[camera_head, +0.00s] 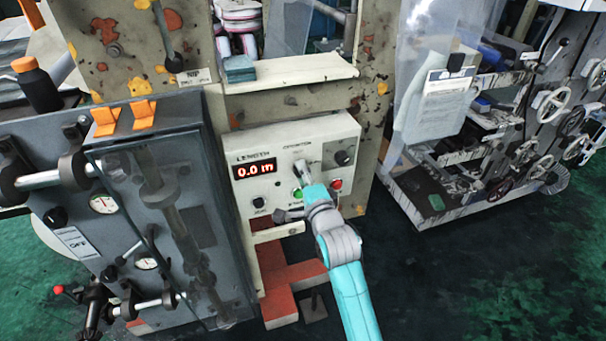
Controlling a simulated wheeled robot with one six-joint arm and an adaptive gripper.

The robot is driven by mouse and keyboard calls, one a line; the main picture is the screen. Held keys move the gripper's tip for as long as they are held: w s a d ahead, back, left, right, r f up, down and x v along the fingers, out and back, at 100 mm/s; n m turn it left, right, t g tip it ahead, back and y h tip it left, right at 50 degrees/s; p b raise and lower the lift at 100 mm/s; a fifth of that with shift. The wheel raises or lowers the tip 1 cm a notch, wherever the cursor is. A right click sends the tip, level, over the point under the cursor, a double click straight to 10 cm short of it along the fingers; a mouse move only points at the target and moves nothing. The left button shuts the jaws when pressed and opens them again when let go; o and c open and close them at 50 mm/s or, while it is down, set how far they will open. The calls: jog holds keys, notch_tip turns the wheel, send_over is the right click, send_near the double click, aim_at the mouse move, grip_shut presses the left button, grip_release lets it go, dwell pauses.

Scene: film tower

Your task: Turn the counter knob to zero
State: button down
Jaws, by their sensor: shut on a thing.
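The counter panel (270,150) is a cream box with a "LENGTH" label and a red digital display (254,169) reading 0.0 m. A dark round knob (344,157) sits apart to the right. Another dark knob (258,202) is at the panel's lower left.
A red button (336,184) and a green button (297,194) lie close beside my gripper. A grey cabinet (170,220) with gauges and handles stands at left. A shelf (290,72) juts out above. A machine with handwheels (551,103) is at right. The green floor is open at lower right.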

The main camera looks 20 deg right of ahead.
jog(key=shift+m, duration=0.6)
jog(key=c, duration=0.8)
grip_release()
jog(key=s, duration=1.2)
jog(key=shift+f, duration=0.1)
